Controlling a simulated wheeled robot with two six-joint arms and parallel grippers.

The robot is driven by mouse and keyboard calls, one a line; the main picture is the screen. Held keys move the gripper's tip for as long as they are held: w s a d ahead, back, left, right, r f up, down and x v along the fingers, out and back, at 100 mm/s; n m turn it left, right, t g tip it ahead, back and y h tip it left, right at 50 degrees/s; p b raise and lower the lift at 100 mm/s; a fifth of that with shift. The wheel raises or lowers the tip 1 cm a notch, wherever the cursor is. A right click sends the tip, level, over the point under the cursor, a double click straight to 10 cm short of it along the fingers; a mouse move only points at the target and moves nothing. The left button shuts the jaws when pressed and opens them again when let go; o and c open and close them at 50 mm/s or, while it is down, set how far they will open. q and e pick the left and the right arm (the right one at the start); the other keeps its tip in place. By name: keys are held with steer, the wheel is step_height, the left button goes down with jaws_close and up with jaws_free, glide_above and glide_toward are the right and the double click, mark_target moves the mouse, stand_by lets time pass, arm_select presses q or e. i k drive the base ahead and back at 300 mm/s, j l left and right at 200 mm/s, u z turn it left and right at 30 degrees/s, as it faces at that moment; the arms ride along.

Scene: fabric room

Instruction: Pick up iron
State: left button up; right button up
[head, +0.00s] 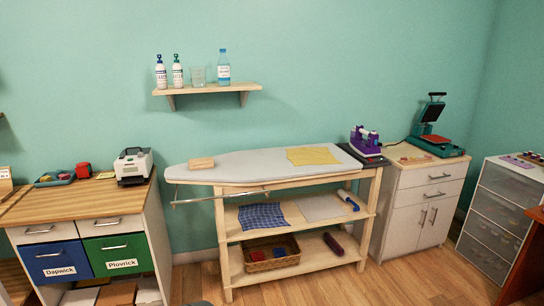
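A purple and white iron (365,139) stands at the right end of the ironing board (240,168), on a dark rest (372,159). It appears upright, and nothing of mine is near it. The board lies on a wooden shelf table against the wall. Neither of my grippers shows in the head view.
A yellow cloth (313,155) and a wooden block (201,163) lie on the board. A metal rail (220,197) juts out at its front left. A cabinet (423,200) with a heat press (433,135) stands right. Wooden floor (340,285) is open in front.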

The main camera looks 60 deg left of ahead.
mark_target(365, 148)
steer(key=u, duration=1.75)
steer(key=i+l+z, duration=0.1)
steer(key=i, duration=0.35)
steer(key=i+l+z, duration=0.15)
steer(key=i, duration=0.3)
